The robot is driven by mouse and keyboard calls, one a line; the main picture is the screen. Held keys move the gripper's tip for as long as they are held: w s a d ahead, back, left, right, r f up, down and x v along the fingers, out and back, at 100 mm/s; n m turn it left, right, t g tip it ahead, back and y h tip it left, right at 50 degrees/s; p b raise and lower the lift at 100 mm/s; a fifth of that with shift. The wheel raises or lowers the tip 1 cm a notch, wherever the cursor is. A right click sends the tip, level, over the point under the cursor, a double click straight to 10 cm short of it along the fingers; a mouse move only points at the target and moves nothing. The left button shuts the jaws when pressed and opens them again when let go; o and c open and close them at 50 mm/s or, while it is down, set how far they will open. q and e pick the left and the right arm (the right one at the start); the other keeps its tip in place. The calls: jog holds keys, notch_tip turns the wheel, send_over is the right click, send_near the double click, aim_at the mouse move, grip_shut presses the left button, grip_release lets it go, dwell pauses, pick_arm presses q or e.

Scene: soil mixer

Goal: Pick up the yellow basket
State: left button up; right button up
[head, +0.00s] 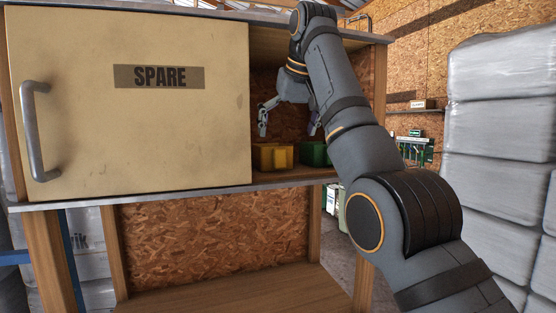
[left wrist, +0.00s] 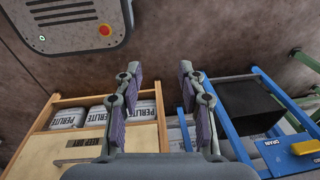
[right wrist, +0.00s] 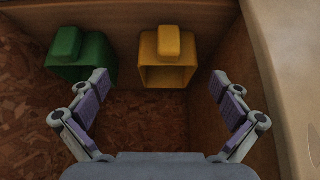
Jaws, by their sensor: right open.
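The yellow basket (head: 272,157) sits on the cabinet shelf just right of the sliding door's edge. In the right wrist view the yellow basket (right wrist: 167,62) is ahead of the fingers, between them from side to side and apart from both. My right gripper (head: 289,125) reaches into the cabinet opening above the basket. It is open and empty, with its fingers (right wrist: 168,105) spread wide. My left gripper (left wrist: 158,78) shows in the left wrist view with its fingers apart and nothing between them; it is not in the head view.
A green basket (head: 315,153) stands right of the yellow one, partly behind my arm. The cream door marked SPARE (head: 130,100) covers the cabinet's left part. Wrapped grey bales (head: 500,130) stand at the right. The lower shelf (head: 230,292) is bare.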

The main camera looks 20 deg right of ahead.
aim_at(281, 148)
jog(key=shift+w+a+f, duration=0.25)
jog(key=shift+w+f, duration=0.25)
jog(key=shift+w, duration=0.05)
jog(key=shift+w+a+f, duration=0.25)
jog(key=shift+w+f, duration=0.2)
jog(key=shift+w, duration=0.05)
jog(key=w, duration=0.1)
jog(key=w+f, duration=0.1)
jog(key=shift+w+a, duration=0.3)
jog(key=shift+p+x, duration=0.9)
jog(key=shift+p, duration=0.3)
jog(key=shift+w+d+f, duration=0.1)
jog(key=shift+f, duration=0.4)
jog(key=shift+w+d+f, duration=0.1)
jog(key=shift+w+f, duration=0.05)
jog(key=shift+f, duration=0.3)
jog(key=shift+w+a, duration=0.2)
jog(key=c, duration=1.1)
pick_arm(q)
jog(key=w+r, duration=0.2)
jog(key=shift+w+a+r, duration=0.1)
jog(key=shift+w, duration=0.25)
